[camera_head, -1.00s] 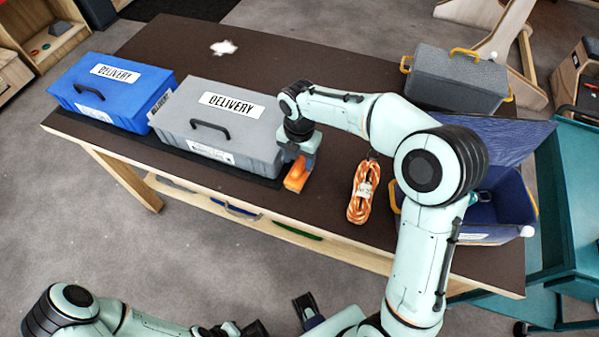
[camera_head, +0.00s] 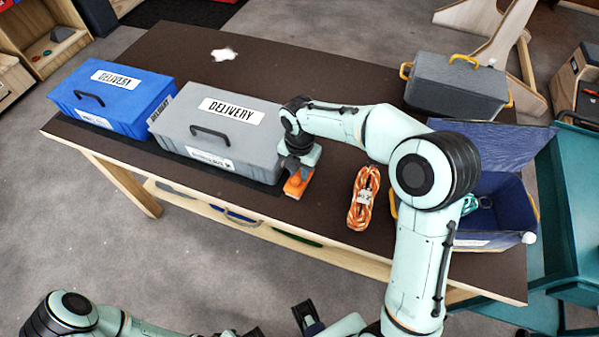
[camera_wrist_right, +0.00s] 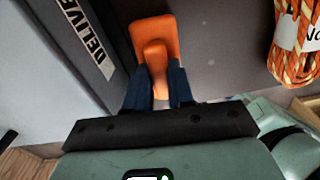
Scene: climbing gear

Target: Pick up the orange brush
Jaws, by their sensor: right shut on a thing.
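The orange brush (camera_head: 298,184) is on the dark table top, just right of the grey delivery box. My right gripper (camera_head: 299,171) comes down over it from above. In the right wrist view the brush (camera_wrist_right: 155,40) shows its orange body and raised handle, and the two dark blue fingers of my right gripper (camera_wrist_right: 160,88) are shut on the handle. Whether the brush still touches the table is hard to tell. My left arm shows at the bottom left of the head view, and its gripper (camera_head: 308,315) seems to be at the bottom edge, its jaws unclear.
The grey delivery box (camera_head: 222,138) stands close to the brush on its left, with a blue delivery box (camera_head: 112,97) beyond. An orange rope coil (camera_head: 364,197) lies to the right. A blue open bin (camera_head: 505,205) and a dark grey crate (camera_head: 455,85) stand further right.

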